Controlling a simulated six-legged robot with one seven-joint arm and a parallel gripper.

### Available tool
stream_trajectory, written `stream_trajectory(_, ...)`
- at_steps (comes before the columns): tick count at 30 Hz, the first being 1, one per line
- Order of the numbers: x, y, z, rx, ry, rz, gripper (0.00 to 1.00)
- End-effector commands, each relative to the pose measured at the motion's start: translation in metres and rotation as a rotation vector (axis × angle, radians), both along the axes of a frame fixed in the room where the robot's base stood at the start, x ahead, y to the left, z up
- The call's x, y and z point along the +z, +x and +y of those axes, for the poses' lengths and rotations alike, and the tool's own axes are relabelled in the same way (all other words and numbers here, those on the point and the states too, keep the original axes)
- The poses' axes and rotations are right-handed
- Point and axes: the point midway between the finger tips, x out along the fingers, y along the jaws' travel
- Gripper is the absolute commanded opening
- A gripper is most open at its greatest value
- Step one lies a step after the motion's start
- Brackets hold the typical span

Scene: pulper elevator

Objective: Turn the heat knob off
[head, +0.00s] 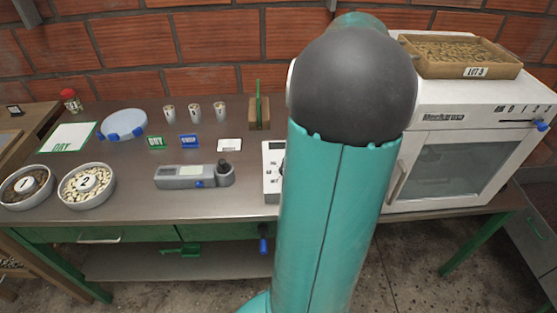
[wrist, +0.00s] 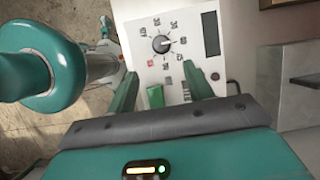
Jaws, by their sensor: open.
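A black round knob (wrist: 161,44) with a light pointer line sits on a white panel (wrist: 140,30) in the wrist view. Dark number labels and one red label ring it, and the pointer appears turned toward the right of the picture, away from the red label. My gripper (wrist: 158,68) is open, its two green fingers apart at either side of the panel's lower part. The knob lies just beyond the fingertips, between their lines; I see no contact. In the head view the white panel (head: 270,180) is mostly hidden behind my arm, as is my gripper.
The panel also carries a dark display (wrist: 210,33) and a green part (wrist: 155,97) between the fingers. A white oven (head: 450,160) with a blue lever (head: 540,125) stands right. A grey meter (head: 195,177) and bowls (head: 87,186) stand left on the bench.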

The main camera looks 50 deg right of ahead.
Motion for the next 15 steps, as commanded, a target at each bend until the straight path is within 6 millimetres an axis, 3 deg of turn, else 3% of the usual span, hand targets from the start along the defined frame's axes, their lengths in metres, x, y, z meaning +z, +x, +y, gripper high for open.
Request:
stream_trajectory(5, -0.011, -0.001, 0.0, -0.011, 0.003, 0.002, 0.52)
stream_trajectory(15, -0.069, 0.016, 0.016, -0.011, 0.003, 0.002, 0.52)
